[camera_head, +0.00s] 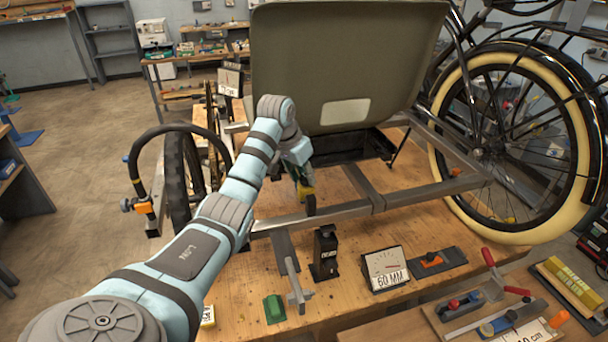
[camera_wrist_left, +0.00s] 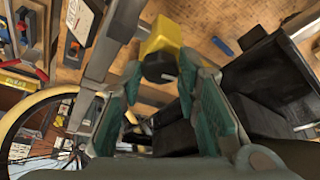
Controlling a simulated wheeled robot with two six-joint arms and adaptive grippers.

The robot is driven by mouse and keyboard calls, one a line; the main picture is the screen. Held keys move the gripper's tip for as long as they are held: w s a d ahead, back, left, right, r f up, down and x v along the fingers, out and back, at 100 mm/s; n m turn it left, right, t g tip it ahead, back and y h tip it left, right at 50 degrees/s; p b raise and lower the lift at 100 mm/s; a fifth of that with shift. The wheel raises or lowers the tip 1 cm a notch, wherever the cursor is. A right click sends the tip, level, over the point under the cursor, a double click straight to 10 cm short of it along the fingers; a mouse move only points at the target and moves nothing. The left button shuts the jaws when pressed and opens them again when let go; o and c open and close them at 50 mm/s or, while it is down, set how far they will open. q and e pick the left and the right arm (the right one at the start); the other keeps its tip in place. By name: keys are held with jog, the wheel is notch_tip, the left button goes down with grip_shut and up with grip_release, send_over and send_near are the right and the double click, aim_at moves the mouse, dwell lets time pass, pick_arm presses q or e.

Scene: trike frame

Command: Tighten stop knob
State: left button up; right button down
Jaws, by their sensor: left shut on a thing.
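My left gripper (camera_head: 303,183) is below the front edge of the grey-green seat (camera_head: 345,60), above the metal frame (camera_head: 330,212). Its teal fingers mostly hide what they hold in the head view, where yellow and black parts show just below. In the left wrist view the gripper (camera_wrist_left: 160,76) is shut with its fingertips on either side of a black knob, which I take as the stop knob (camera_wrist_left: 158,69). A yellow block (camera_wrist_left: 162,38) sits just beyond the knob. Whether the knob is fully tight cannot be seen. My right gripper is not in view.
The wooden bench (camera_head: 245,290) bears a black gauge block (camera_head: 325,253), a "60 MM" sign (camera_head: 385,268), a green block (camera_head: 274,309) and a tool board (camera_head: 470,318). A large cream-tyred wheel (camera_head: 580,150) stands at right. A smaller dark wheel (camera_head: 178,180) is close to my left arm.

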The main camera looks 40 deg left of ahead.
pick_arm(q)
jog(key=shift+m, duration=0.3)
jog(key=o, duration=0.9)
jog(key=shift+o, duration=1.4)
jog(key=shift+w+f, duration=0.15)
jog(key=shift+w, duration=0.05)
jog(key=v, duration=0.7)
jog(key=shift+a+r, duration=0.15)
jog(key=shift+r, duration=0.15)
jog(key=shift+s, duration=0.1)
